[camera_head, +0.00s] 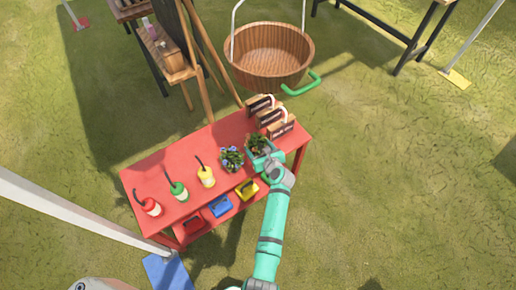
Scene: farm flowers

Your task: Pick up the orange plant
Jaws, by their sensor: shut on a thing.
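A potted plant (258,145) with green leaves is at the right part of the red table (150,172), at the end of my gripper (267,160). Any orange blooms on it are too small to make out. My gripper is shut on this plant, partly hiding its pot and lower side. I cannot tell whether the pot touches the table top. A second potted plant (232,158) with bluish-purple flowers stands just to the left, close to my gripper.
Red, green and yellow bottles (206,176) stand on the table's left half. Brown boxes (281,125) stand at its right back corner. Coloured bins (246,189) sit on the lower shelf. A wooden basket (268,72) is behind. Grass at right is clear.

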